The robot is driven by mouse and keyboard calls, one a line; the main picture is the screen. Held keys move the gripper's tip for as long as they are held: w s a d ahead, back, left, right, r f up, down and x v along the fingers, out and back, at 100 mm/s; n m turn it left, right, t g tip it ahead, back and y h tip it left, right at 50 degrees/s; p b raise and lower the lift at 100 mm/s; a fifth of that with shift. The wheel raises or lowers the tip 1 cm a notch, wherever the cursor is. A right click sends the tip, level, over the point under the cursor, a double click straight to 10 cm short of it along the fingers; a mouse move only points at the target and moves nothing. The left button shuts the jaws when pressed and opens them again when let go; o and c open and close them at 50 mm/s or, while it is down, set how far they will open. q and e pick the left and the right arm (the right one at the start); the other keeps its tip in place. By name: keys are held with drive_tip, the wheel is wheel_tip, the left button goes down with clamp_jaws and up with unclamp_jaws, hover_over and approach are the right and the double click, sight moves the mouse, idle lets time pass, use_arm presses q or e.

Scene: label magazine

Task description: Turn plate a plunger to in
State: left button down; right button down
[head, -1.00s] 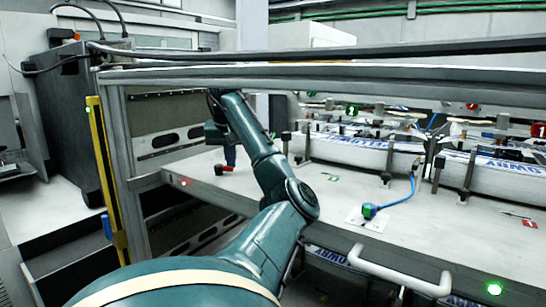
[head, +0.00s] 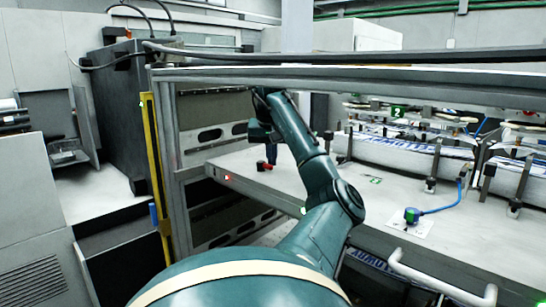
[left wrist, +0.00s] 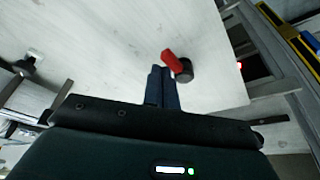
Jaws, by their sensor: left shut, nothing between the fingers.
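A small plunger with a red handle and a black round base (head: 264,166) stands on the pale table top near its left end; I cannot read a plate name on it. In the left wrist view the red handle (left wrist: 171,60) points up and left from the black base (left wrist: 184,71). My left gripper (head: 271,158) is beside the plunger, its dark blue fingers pointing down. In the left wrist view its fingers (left wrist: 162,72) are together and empty, with the tips very close to the red handle; I cannot tell whether they touch. My right gripper is not in view.
A grey frame post (head: 170,150) and a yellow upright strip (head: 156,165) stand left of the table. A green-and-blue connector with a blue hose (head: 412,215) sits to the right, before the label magazines (head: 400,154). A grey rail (head: 380,80) crosses above. Bare table lies between.

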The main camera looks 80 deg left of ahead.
use_arm(q)
drive_tip(key=shift+s, duration=0.15)
drive_tip(key=shift+s+a+p, duration=0.3)
drive_tip(key=shift+s+a, duration=0.15)
drive_tip(key=shift+w+r, duration=0.2)
drive_tip(key=shift+w, duration=0.1)
drive_tip(key=w+a, duration=0.1)
drive_tip(key=w+a+r+p, duration=0.1)
drive_tip(key=shift+w+a+p, duration=0.1)
drive_tip(key=shift+w+p, duration=0.2)
drive_tip(key=shift+w, duration=0.05)
drive_tip(key=s+v, duration=0.1)
drive_tip(key=v, duration=0.7)
drive_tip(key=shift+s+a+r, duration=0.15)
drive_tip(key=shift+a+r, duration=0.05)
drive_tip(key=shift+r, duration=0.05)
drive_tip(key=shift+f, duration=0.1)
